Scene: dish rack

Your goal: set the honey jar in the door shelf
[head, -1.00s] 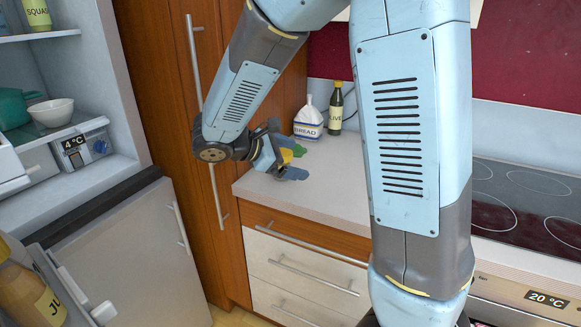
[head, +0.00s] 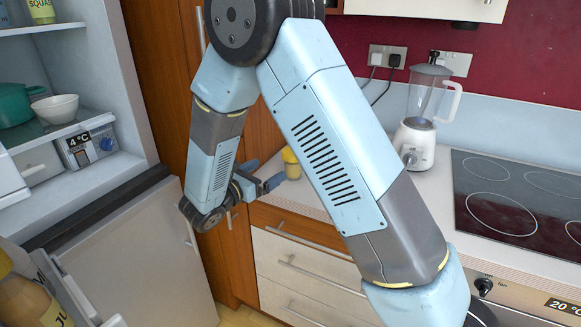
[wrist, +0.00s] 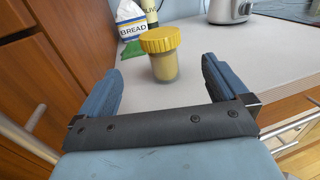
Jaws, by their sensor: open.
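In the head view my gripper (head: 272,176) is at the counter's left end, beside the jar. The open fridge door at lower left has a door shelf (head: 72,290) that holds a juice bottle (head: 30,305).
A blender (head: 420,125) and hob (head: 515,190) are to the right. The fridge holds a white bowl (head: 55,108) and green pot (head: 17,106).

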